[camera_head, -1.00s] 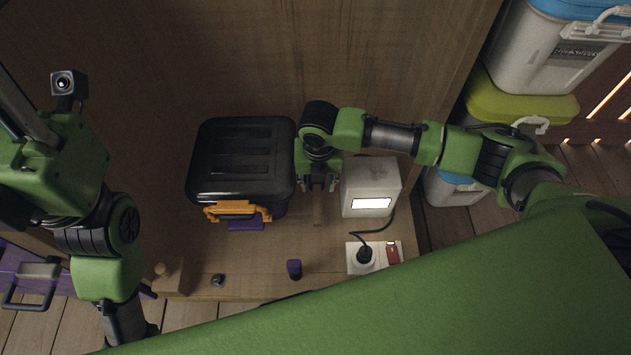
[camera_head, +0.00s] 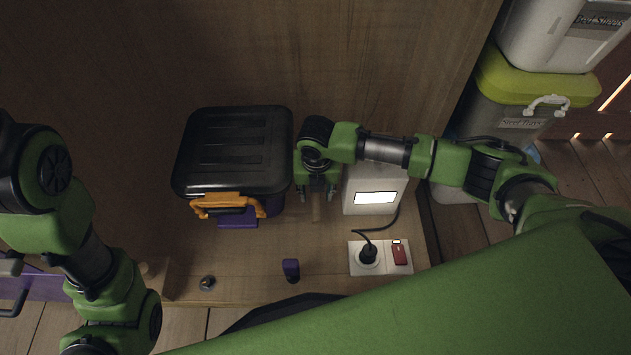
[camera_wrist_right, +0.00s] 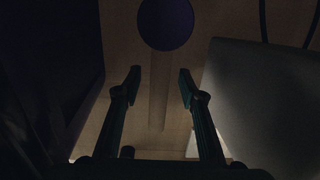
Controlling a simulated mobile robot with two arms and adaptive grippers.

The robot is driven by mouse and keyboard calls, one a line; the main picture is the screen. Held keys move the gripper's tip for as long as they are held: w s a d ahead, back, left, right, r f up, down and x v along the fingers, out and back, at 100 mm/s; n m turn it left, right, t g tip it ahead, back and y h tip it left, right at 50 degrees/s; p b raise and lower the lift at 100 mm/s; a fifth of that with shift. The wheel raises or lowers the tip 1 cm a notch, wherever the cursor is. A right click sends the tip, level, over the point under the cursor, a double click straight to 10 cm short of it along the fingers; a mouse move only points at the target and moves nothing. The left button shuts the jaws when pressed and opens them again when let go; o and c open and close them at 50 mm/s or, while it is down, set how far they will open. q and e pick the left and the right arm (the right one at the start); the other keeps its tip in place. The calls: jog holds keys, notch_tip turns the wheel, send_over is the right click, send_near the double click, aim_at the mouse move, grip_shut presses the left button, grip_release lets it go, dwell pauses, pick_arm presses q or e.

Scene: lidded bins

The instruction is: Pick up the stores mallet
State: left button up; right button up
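The stores mallet lies beneath my right gripper (camera_head: 317,194). In the head view only the wooden end of its handle (camera_head: 316,209) shows; the rest is hidden under the gripper. In the right wrist view the handle (camera_wrist_right: 159,95) runs between the two fingers, and a dark purple round shape (camera_wrist_right: 166,22), apparently the head, shows at its far end. My right gripper (camera_wrist_right: 157,82) is open, with a finger on each side of the handle and gaps between. The wrist view is dark, so height is hard to judge. My left arm shows at the left, but its gripper does not.
A black-lidded bin (camera_head: 235,150) with an orange latch stands left of the right gripper. A white box (camera_head: 374,193) with a lit panel stands close on its right. Stacked bins (camera_head: 530,85) stand right.

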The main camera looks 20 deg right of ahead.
jog(key=shift+f, duration=0.4)
jog(key=shift+f+p, duration=0.2)
jog(key=shift+p, duration=0.15)
dwell(0.7)
jog(key=shift+w, duration=0.1)
grip_shut()
